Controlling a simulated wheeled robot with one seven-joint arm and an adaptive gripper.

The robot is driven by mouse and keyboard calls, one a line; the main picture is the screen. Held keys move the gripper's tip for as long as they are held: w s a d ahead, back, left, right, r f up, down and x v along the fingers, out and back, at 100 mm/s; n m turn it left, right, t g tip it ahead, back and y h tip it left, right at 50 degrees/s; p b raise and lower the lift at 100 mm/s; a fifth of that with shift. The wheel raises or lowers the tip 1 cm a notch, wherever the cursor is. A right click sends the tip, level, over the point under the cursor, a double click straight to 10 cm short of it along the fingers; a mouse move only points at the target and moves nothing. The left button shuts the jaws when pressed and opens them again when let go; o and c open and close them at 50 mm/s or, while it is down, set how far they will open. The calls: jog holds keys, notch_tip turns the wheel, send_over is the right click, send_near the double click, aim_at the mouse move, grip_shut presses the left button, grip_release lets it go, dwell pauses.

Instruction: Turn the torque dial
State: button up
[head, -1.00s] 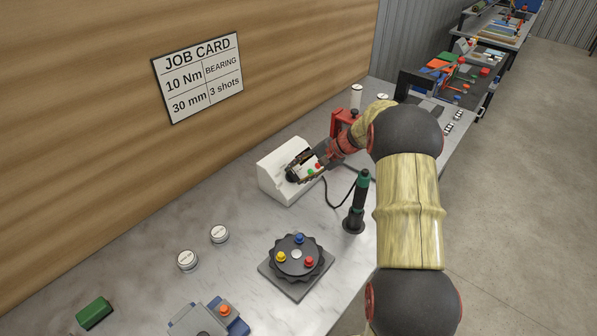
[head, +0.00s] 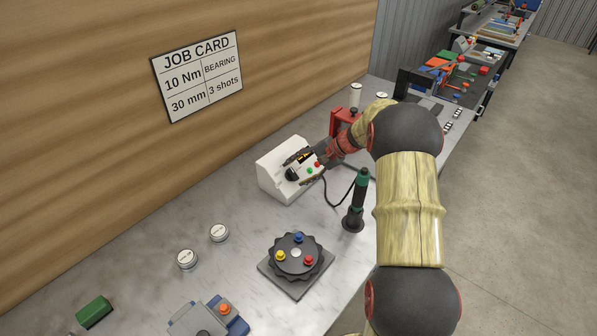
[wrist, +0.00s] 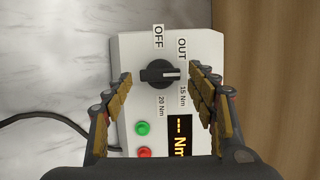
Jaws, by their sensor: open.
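The torque dial (wrist: 160,73) is a black knob with a white mark on the white control box (wrist: 142,45). Its mark points right in the wrist view, between the OUT label (wrist: 181,48) and the 15 Nm label (wrist: 183,97). OFF and 20 Nm labels also show; my right finger may hide another label. The display (wrist: 180,136) reads dashes and "Nm". My gripper (wrist: 161,75) is open, its fingers on either side of the dial with gaps to it. In the head view the dial (head: 291,174) shows just beyond my gripper's fingers.
The job card (head: 198,77) on the wall reads 10 Nm, BEARING, 30 mm, 3 shots. A green-topped screwdriver (head: 357,200) stands upright near the box. A black rotary fixture (head: 268,263) with coloured knobs sits in front. A red device (head: 338,122) stands behind my gripper.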

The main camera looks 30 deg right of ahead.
jog(key=v, duration=1.2)
dwell(0.5)
